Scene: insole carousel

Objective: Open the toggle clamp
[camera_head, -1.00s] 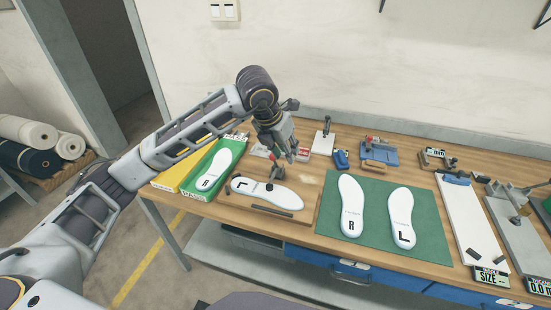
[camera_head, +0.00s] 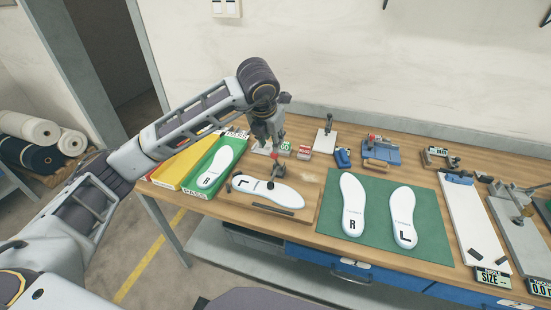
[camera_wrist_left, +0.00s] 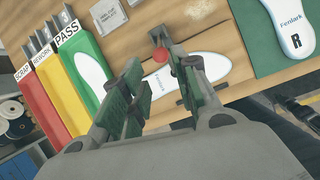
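The toggle clamp (camera_head: 273,171) stands on a wooden fixture board (camera_head: 300,212), with a dark arm and a red knob on its handle. Its dark foot appears to rest on a white insole (camera_head: 285,194) marked L; I cannot tell whether it presses. My left gripper (camera_head: 268,147) is open and empty, behind and above the clamp. In the left wrist view the red knob (camera_wrist_left: 160,56) shows in the gap between the spread green-padded fingers (camera_wrist_left: 158,80), apart from both. My right gripper is not in view.
A green PASS tray (camera_head: 213,170) with an insole and a yellow tray (camera_head: 182,165) stand left of the board. A green mat (camera_head: 379,211) with two insoles lies to the right. Small boxes (camera_head: 303,152) stand behind the board. Several other tools line the table's back and right.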

